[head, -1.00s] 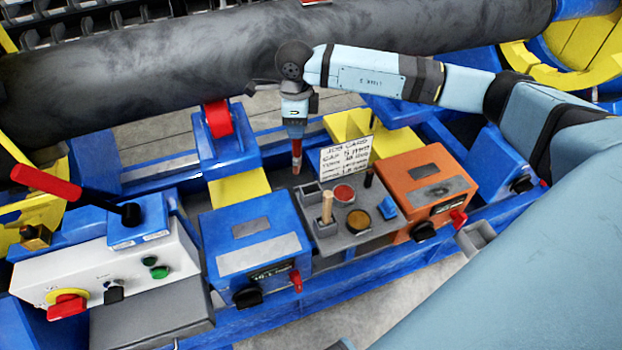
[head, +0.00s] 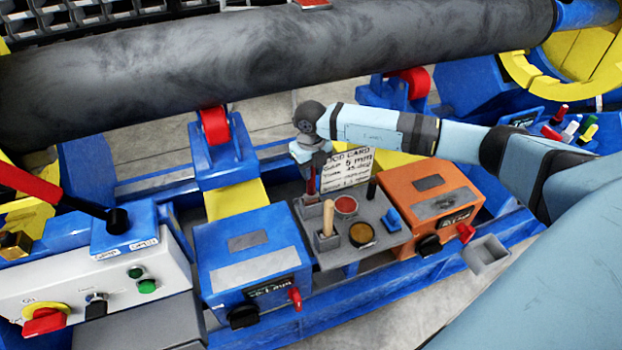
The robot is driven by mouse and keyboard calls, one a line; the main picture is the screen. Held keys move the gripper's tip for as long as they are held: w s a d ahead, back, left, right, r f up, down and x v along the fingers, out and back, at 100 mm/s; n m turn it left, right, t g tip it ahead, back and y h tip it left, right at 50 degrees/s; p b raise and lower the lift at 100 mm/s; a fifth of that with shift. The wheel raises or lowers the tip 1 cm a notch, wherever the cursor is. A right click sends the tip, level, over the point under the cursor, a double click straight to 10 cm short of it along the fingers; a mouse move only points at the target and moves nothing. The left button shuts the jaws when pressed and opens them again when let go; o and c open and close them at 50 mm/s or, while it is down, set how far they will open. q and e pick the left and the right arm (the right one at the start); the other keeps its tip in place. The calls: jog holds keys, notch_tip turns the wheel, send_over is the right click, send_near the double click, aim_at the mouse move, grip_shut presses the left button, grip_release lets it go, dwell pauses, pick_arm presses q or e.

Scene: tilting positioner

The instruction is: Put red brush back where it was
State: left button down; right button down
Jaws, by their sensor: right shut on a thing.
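The red brush (head: 312,184) is upright at the back left corner of the grey tray (head: 340,262). My right gripper (head: 312,168) is shut on its upper part, just left of the job card (head: 347,168). The brush's lower end meets the small grey holder (head: 310,202) at that corner in the head view; I cannot tell how deep it sits inside. A wooden-handled brush (head: 328,216) stands in another holder in front of it. My left gripper is not in view.
A red pot (head: 346,205), an amber pot (head: 362,234) and a blue item (head: 391,220) stand on the tray. A blue box (head: 252,255) is at left, an orange box (head: 430,200) at right. A large dark pipe (head: 270,70) runs behind.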

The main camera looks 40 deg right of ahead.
aim_at(311, 184)
jog(key=shift+f, duration=1.6)
jog(key=shift+f, duration=0.15)
jog(key=c, duration=0.9)
grip_release()
